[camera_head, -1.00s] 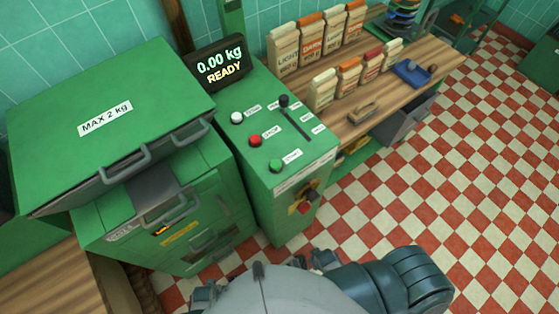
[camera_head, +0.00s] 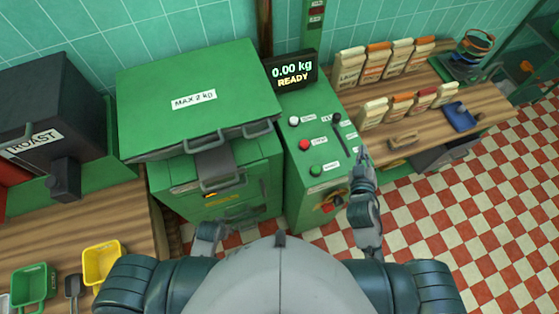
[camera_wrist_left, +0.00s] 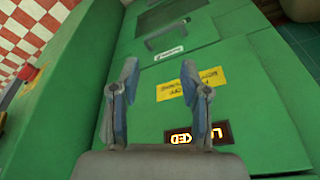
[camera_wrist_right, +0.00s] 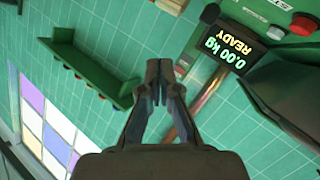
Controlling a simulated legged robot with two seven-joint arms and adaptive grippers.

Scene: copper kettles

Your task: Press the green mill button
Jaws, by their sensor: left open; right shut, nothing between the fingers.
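The green button (camera_head: 316,170) is the nearest of three on the sloped top of the green control panel (camera_head: 300,100). A red button (camera_head: 305,144) and a white button (camera_head: 294,121) sit behind it. Nothing covers the green button. My right gripper (camera_head: 362,152) is shut and empty, to the right of the green button, by the panel's right edge; its height above the panel is hard to tell. Its closed fingers (camera_wrist_right: 160,75) show in the right wrist view. My left gripper (camera_wrist_left: 160,75) is open and empty, facing the green cabinet front with a lit display (camera_wrist_left: 200,134).
A black lever (camera_head: 337,119) stands on the panel beside the buttons. A display (camera_head: 292,72) reads 0.00 kg READY. The green lidded machine (camera_head: 195,100) is left of the panel. A wooden counter with paper bags (camera_head: 375,62) is at right. A red-yellow switch (camera_head: 332,203) is on the panel front.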

